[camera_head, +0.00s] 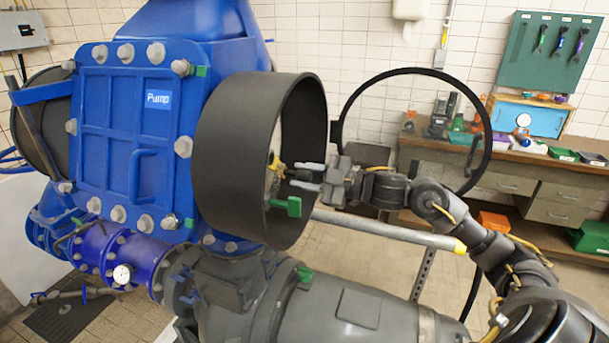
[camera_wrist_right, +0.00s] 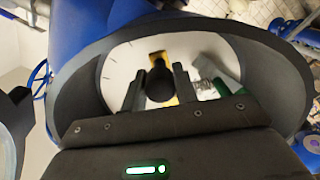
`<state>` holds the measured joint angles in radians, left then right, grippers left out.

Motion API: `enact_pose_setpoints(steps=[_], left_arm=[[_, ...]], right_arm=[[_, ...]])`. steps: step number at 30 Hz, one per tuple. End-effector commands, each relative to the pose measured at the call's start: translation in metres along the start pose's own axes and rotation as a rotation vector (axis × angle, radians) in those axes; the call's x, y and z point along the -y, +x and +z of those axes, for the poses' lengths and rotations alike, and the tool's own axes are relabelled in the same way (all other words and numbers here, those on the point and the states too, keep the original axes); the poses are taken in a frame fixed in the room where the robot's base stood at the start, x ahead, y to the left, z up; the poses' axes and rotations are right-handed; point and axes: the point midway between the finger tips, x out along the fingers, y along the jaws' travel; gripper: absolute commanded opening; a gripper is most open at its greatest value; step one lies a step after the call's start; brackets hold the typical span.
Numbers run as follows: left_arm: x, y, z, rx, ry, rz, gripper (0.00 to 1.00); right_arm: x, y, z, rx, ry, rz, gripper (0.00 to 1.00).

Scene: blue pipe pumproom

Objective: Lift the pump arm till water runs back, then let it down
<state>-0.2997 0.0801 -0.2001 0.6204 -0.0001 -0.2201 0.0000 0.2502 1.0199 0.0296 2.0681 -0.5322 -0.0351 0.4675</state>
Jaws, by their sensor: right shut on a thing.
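The big blue pump housing (camera_head: 120,130) bears a "Pump" label. A wide black open cylinder (camera_head: 230,160) sticks out of its right side. My right gripper (camera_head: 298,176) reaches into the cylinder's open end, by a small yellow part (camera_head: 275,164). In the right wrist view, my right gripper's fingers (camera_wrist_right: 160,92) are shut on a dark round knob (camera_wrist_right: 160,80), with a yellow piece (camera_wrist_right: 160,57) behind it. A grey bar with a yellow end (camera_head: 390,230) slants below my right arm; I cannot tell whether it is the pump arm. No running water shows. My left gripper is out of view.
A large black ring (camera_head: 485,150) stands behind my right arm. A workbench (camera_head: 520,160) with tools is at the back right. A thick grey pipe (camera_head: 360,305) runs along the front.

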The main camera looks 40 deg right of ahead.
Motion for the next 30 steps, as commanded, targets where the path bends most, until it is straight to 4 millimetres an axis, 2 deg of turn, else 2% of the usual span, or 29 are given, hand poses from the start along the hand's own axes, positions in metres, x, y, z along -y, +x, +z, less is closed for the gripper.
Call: enact_pose_setpoints(steps=[1, 6, 14, 24, 30], left_arm=[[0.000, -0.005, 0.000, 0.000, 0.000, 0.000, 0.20], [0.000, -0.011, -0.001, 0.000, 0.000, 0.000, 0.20], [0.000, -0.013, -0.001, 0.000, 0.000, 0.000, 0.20], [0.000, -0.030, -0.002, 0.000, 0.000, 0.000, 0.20], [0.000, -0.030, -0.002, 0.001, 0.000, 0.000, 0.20]], right_arm=[[-0.014, -0.001, -0.004, -0.002, -0.005, 0.018, 0.00], [-0.026, -0.002, -0.007, -0.004, -0.007, 0.026, 0.00], [-0.030, -0.002, -0.008, -0.007, -0.008, 0.028, 0.00], [-0.051, -0.003, -0.018, -0.008, -0.009, 0.029, 0.00], [-0.052, -0.003, -0.018, -0.009, -0.009, 0.028, 0.00]])
